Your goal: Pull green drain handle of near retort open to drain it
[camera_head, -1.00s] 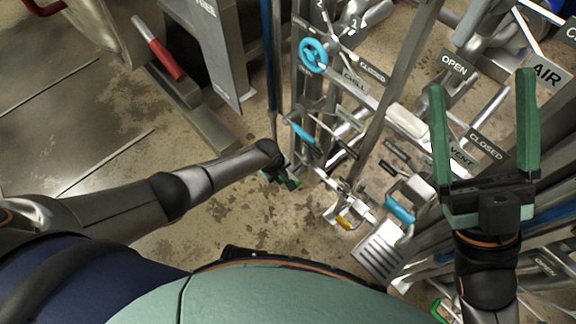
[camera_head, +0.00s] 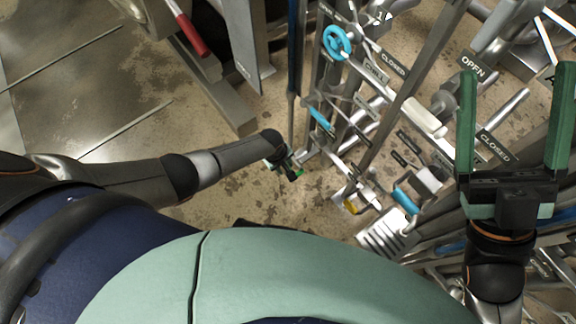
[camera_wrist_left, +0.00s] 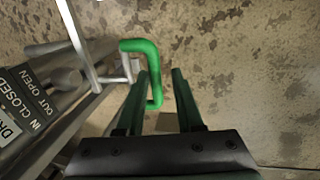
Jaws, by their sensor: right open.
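The bright green drain handle (camera_wrist_left: 143,47) is a bent bar at the upper middle of the left wrist view. Its far end joins the pipework on the left. My left gripper (camera_wrist_left: 162,74) is open, and the handle's long side runs between its two dark green fingers, closer to the left finger. I cannot tell whether they touch. In the head view my left gripper (camera_head: 284,166) is small and low beside the pipework, its fingers mostly hidden. My right gripper (camera_head: 514,120) is open and empty, raised in front of the pipes at right.
A sign reading IN CLOSED, OUT OPEN (camera_wrist_left: 22,97) is left of the handle. A blue handwheel (camera_head: 337,42), pipes and valve signs crowd the head view's upper right. A red handle (camera_head: 190,35) is at upper left. Stained floor (camera_head: 235,195) is open around my left arm.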

